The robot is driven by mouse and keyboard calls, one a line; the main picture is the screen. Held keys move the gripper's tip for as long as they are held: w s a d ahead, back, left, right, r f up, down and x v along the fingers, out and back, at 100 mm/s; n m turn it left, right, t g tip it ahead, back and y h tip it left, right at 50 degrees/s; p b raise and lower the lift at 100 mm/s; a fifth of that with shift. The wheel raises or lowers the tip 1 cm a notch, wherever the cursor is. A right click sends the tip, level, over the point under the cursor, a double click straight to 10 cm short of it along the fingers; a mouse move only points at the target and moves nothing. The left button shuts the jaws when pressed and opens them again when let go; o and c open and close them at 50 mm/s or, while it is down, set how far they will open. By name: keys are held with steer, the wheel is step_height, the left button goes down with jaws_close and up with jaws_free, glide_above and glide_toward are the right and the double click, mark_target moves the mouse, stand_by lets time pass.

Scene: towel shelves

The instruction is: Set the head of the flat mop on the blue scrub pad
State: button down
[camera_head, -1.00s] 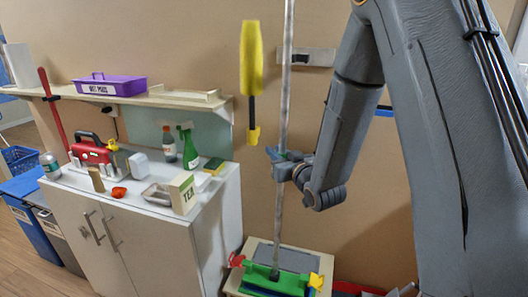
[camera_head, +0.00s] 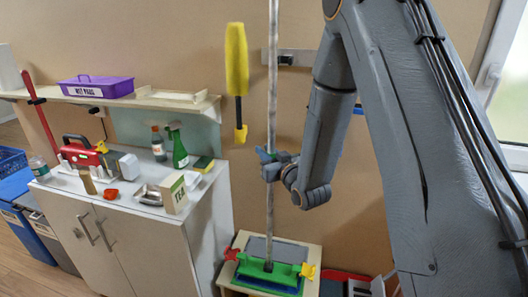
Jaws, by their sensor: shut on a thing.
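My gripper (camera_head: 272,168) is shut on the pale grey pole (camera_head: 271,100) of the flat mop, which stands nearly upright. The mop's green head (camera_head: 255,267) is at the pole's foot, over the front part of a low cream stand. A red clip (camera_head: 231,254) and a yellow clip (camera_head: 307,271) show at its ends. The blue scrub pad (camera_head: 262,284) shows as a strip under the head's front edge, mostly hidden by it. I cannot tell whether the head touches the pad or hangs just above it.
A grey pad (camera_head: 285,249) lies behind the head on the cream stand (camera_head: 313,252). A white cabinet (camera_head: 150,245) with bottles and boxes stands left. A yellow duster (camera_head: 237,60) hangs on the wall left of the pole. A red item (camera_head: 340,275) lies right of the stand.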

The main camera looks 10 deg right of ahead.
steer(key=shift+w+d, duration=0.15)
steer(key=shift+d, duration=0.1)
stand_by(0.3)
steer(key=shift+a+r, duration=0.1)
steer(key=shift+a, duration=0.15)
steer(key=shift+d+f+b, duration=0.1)
steer(key=shift+f+b, duration=0.35)
steer(key=shift+b, duration=0.1)
steer(key=shift+f+b, duration=1.3)
steer(key=shift+f, duration=0.4)
steer(key=shift+s+f, duration=0.25)
steer(key=shift+s, duration=0.05)
steer(key=c, duration=1.6)
jaws_free()
steer(key=shift+o, duration=0.2)
